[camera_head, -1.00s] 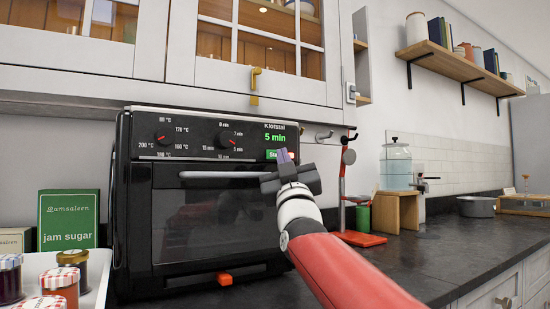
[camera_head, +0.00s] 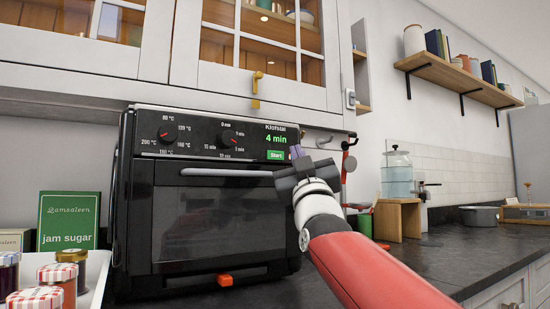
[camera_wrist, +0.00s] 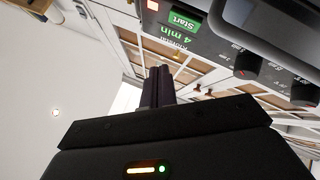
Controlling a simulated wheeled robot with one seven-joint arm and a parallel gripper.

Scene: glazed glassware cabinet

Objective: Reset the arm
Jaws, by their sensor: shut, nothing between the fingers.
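My gripper (camera_head: 297,152) is in front of the right side of the black oven (camera_head: 210,215), just right of and below its green Start button (camera_head: 275,155). Its fingers are together and hold nothing. In the wrist view my gripper (camera_wrist: 158,72) also shows its fingers closed side by side, apart from the oven panel. The oven display (camera_head: 276,139) reads 4 min. The oven door is shut. The Start button (camera_wrist: 184,21) also shows in the wrist view. My arm comes in from the lower right and hides part of the red stand behind it.
A glazed cabinet (camera_head: 225,75) with a brass latch hangs above the oven. A jam sugar box (camera_head: 68,220) and a white tray (camera_head: 97,270) with jars are at left. A water dispenser (camera_head: 396,176) stands at right on a wooden stand. A shelf (camera_head: 455,76) is higher up.

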